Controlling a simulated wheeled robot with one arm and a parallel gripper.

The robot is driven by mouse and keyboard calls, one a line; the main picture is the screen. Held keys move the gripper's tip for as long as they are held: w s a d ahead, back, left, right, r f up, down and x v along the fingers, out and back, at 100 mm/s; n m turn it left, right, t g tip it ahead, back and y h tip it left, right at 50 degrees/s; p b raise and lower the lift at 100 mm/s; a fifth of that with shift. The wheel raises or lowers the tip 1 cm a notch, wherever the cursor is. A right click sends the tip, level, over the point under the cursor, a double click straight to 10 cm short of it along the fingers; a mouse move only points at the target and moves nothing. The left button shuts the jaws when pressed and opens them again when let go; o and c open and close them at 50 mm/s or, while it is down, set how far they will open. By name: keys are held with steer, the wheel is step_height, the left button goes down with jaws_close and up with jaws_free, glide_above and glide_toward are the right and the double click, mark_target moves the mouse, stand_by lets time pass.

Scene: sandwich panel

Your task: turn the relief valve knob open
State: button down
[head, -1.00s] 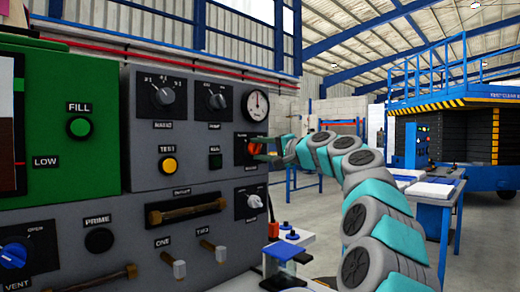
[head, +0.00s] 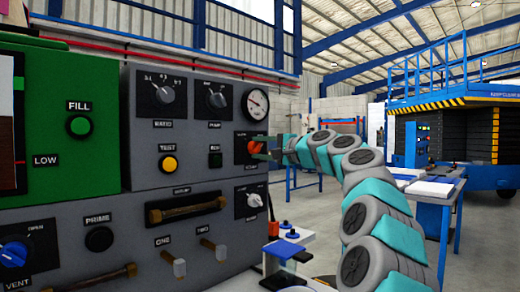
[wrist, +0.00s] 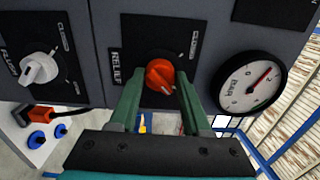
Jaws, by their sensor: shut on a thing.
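The relief valve knob (wrist: 160,77) is red-orange and sits on a black plate labelled RELIEF in the wrist view. In the head view the knob (head: 254,146) is on the right part of the grey panel, below the round gauge. My gripper (wrist: 158,84) has one green finger on each side of the knob and is shut on it. In the head view my gripper (head: 262,156) reaches the knob from the right, and its fingers partly cover the knob's plate.
The pressure gauge (wrist: 249,83) is close to the right of the knob in the wrist view. A white selector knob (wrist: 38,68) is on the left. The panel (head: 100,210) carries several other knobs, buttons and handles. A blue-legged table (head: 432,189) stands at right.

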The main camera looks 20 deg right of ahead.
steer(key=shift+c, duration=1.8)
jaws_free()
steer(key=shift+d, duration=0.1)
steer(key=b+v, duration=0.1)
steer(key=v, duration=0.6)
steer(key=shift+s, duration=0.4)
steer(key=shift+d, duration=0.1)
